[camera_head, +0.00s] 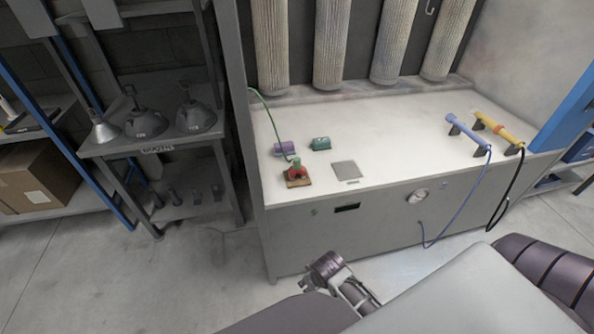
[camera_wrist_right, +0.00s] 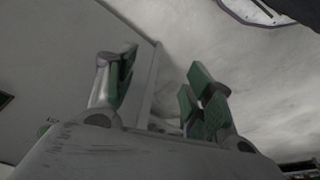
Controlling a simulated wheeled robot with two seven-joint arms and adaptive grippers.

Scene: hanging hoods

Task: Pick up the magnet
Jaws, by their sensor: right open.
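Several small items sit on the white bench, and I cannot tell for sure which is the magnet. That view shows no bench item.
The white bench (camera_head: 410,133) stands under several hanging ribbed tubes (camera_head: 330,45). A grey square plate (camera_head: 346,170) lies near its front edge. A blue tool (camera_head: 467,133) and a yellow tool (camera_head: 498,129) rest at the right, with hanging cables. Shelves with metal funnels (camera_head: 195,113) stand left.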

